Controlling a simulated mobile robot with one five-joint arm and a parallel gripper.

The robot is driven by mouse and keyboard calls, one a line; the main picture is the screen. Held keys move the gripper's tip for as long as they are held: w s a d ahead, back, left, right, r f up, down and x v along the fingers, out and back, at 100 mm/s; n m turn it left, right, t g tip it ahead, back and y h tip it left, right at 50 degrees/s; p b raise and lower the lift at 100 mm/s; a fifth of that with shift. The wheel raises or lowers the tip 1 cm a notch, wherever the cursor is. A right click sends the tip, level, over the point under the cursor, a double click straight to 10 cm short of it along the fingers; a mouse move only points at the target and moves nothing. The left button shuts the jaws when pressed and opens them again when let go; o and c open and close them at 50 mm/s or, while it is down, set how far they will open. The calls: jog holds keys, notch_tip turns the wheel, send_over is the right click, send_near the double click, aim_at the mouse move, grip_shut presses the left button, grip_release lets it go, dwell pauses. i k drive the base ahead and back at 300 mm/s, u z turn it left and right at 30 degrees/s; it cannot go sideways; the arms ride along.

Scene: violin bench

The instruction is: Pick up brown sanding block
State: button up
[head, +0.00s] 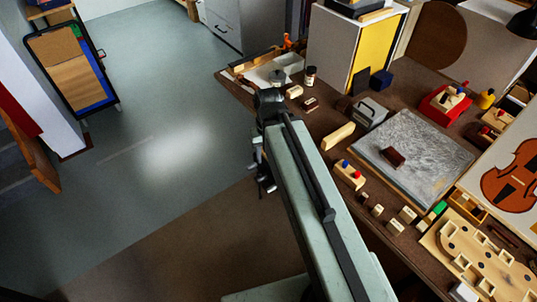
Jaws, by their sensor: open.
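A dark reddish-brown block (392,156) lies on a grey mottled slab (418,137) on the bench; it looks like a sanding block. I cannot tell for sure which one is the brown sanding block. My gripper (266,188) hangs over the floor, left of the bench edge, apart from both blocks. It is small and dark in the picture, open, with nothing seen in it.
My arm hides part of the bench's front edge. A white-and-yellow box (350,55) stands behind. The floor (130,190) at left is clear.

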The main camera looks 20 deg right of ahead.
aim_at(396, 160)
jog(key=z, duration=0.65)
jog(key=k, duration=0.8)
jog(key=z, duration=0.55)
jog(key=i, duration=0.95)
jog(key=k, duration=0.55)
jog(key=z, duration=0.1)
